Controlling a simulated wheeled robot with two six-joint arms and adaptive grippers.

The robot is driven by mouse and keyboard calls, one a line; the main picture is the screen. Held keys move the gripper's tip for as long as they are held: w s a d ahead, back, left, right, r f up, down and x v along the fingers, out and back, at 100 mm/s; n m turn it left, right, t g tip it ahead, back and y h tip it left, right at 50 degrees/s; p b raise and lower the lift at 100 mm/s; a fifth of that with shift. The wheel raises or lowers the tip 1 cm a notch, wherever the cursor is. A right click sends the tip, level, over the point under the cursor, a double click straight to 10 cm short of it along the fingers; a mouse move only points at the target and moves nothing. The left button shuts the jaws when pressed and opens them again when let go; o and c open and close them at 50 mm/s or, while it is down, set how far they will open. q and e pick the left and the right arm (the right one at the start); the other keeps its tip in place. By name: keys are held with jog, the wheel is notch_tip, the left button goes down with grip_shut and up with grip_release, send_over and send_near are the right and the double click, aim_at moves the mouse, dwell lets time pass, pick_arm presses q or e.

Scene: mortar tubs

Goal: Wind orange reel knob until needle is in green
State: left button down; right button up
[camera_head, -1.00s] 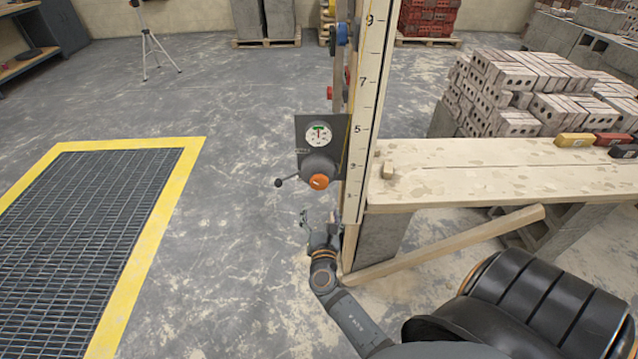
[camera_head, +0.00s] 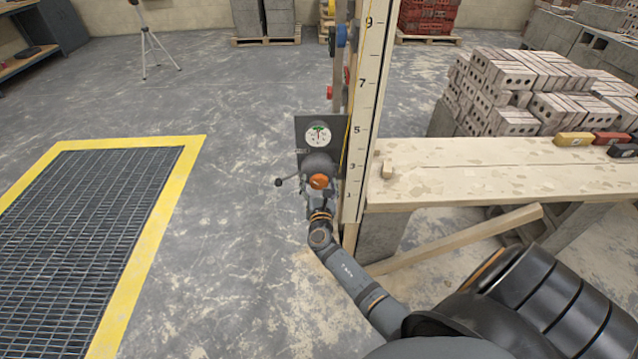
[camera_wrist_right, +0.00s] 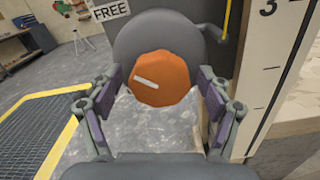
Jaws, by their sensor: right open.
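The orange knob (camera_head: 319,181) sits on the front of a round grey reel (camera_head: 317,163), below a white dial (camera_head: 318,134) with a green sector at its top. The needle is too small to read surely. My right gripper (camera_head: 319,192) is at the knob, partly hidden behind its own wrist. In the right wrist view the orange knob (camera_wrist_right: 160,78) with a white mark lies between the two open fingers (camera_wrist_right: 160,92). Gaps show beside the knob, so the fingers look apart from it. My left gripper is not in view.
A numbered wooden staff (camera_head: 366,100) stands close at right, beside a plank bench (camera_head: 480,170). A slanted brace (camera_head: 460,238) runs below it. A yellow-edged floor grate (camera_head: 90,230) lies left.

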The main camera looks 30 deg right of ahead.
jog(key=shift+c, duration=0.6)
jog(key=c, duration=1.1)
jog(key=m+b, duration=0.1)
jog(key=b, duration=0.1)
jog(key=m+b, duration=0.1)
jog(key=m, duration=0.1)
jog(key=shift+f+b, duration=0.4)
jog(key=shift+r+m+b, duration=0.3)
jog(key=shift+m, duration=0.6)
jog(key=shift+r, duration=0.1)
jog(key=o, duration=1.2)
jog(key=shift+a, duration=0.1)
